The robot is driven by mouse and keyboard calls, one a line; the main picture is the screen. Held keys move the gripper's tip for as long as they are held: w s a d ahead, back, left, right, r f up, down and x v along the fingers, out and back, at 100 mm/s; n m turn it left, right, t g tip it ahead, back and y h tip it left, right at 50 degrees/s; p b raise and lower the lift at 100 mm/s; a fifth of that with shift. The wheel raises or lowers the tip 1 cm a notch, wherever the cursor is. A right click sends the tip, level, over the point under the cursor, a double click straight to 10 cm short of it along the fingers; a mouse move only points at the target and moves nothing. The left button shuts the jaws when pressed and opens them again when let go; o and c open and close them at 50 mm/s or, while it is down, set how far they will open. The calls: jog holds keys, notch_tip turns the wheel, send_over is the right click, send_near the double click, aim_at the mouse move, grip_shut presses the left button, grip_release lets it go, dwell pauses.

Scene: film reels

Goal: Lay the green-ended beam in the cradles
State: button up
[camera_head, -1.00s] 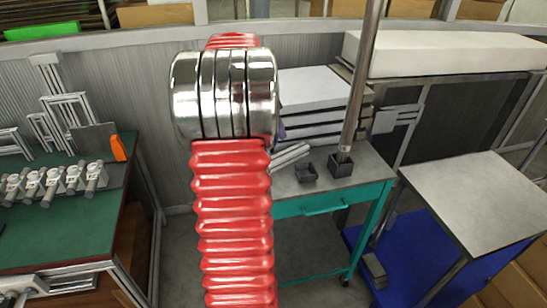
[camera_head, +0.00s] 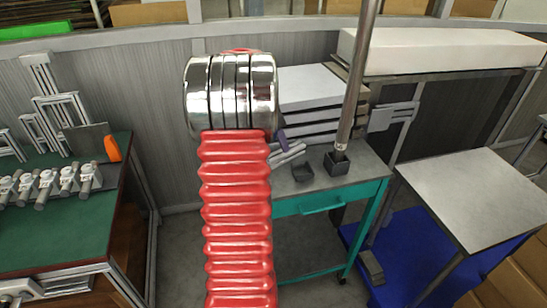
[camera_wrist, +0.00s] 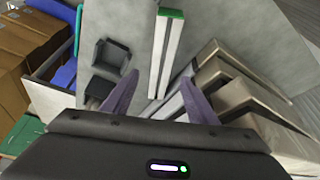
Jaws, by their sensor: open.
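The green-ended beam (camera_wrist: 168,58) lies on the grey tabletop in the wrist view, a pale slotted bar with its green end at the top. My gripper (camera_wrist: 161,80) is open, its two purple fingers spread on either side of the beam's lower part. I cannot tell how high the fingers are above it. Two dark, square, open-topped holders, likely the cradles, stand left of the beam: one cradle (camera_wrist: 110,57) and a second cradle (camera_wrist: 97,89). They also show in the head view (camera_head: 303,175) (camera_head: 338,164). My red arm hides much of the gripper there.
Stacked slabs (camera_head: 309,103) stand at the back of the teal-framed table (camera_head: 322,200). A metal pole (camera_head: 357,80) rises at the farther holder. A green bench (camera_head: 65,230) is left, and a grey-topped table (camera_head: 480,195) is right.

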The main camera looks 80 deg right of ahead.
aim_at(281, 153)
jog(key=shift+d+f, duration=0.2)
jog(key=shift+f, duration=0.3)
jog(key=shift+s, duration=0.15)
jog(key=shift+f, duration=0.15)
jog(key=shift+x, duration=2.5)
jog(key=shift+c, duration=0.5)
grip_shut()
